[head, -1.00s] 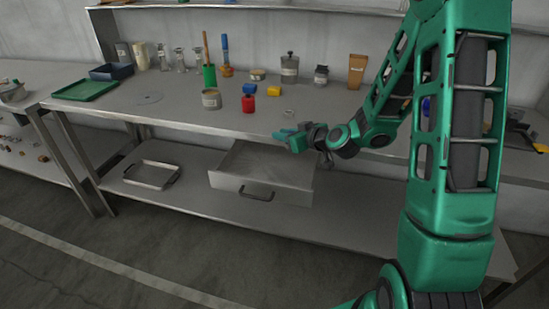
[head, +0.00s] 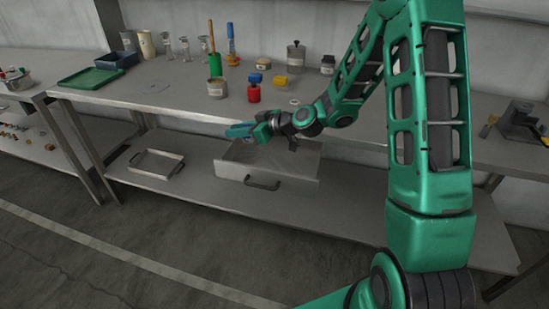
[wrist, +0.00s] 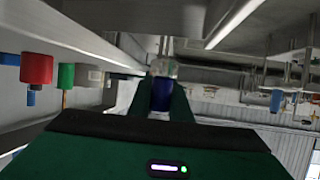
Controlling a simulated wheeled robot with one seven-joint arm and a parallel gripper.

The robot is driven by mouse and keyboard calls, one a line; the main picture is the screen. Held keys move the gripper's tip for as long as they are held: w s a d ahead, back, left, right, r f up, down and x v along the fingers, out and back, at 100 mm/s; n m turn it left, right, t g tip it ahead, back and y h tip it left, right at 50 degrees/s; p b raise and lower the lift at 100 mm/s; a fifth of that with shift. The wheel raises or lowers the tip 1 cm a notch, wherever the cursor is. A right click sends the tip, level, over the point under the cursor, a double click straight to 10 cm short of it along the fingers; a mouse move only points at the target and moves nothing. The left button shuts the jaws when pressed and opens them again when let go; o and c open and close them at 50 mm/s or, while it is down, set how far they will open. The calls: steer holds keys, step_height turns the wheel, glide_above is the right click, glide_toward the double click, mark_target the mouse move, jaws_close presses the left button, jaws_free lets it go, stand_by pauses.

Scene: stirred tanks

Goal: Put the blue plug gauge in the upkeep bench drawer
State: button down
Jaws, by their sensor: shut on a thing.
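My gripper (head: 238,131) is shut on the blue plug gauge (wrist: 161,94). In the wrist view the gauge shows as a dark blue body with a pale, clear-looking end between the fingers; in the head view I cannot make it out. The upkeep bench drawer (head: 262,181) is pulled out below the bench top, with a dark handle on its front, and the part of its inside that shows looks empty. My gripper is above the drawer's left side, near the bench's front edge. My wrist hides part of the drawer's back.
On the bench top (head: 180,87) stand a red piece (head: 254,94) with a blue piece (head: 255,78) behind it, a yellow piece (head: 280,81), a tin (head: 216,88) and a green holder. A metal tray (head: 157,165) lies on the lower shelf, left of the drawer.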

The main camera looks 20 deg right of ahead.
glide_above(270, 165)
step_height(270, 165, down, 7)
steer(key=shift+f, duration=1.95)
steer(key=c, duration=1.6)
jaws_free()
steer(key=shift+f, duration=0.1)
steer(key=shift+c, duration=0.2)
steer(key=shift+n, duration=0.3)
steer(key=v, duration=1.2)
steer(key=shift+d, duration=0.2)
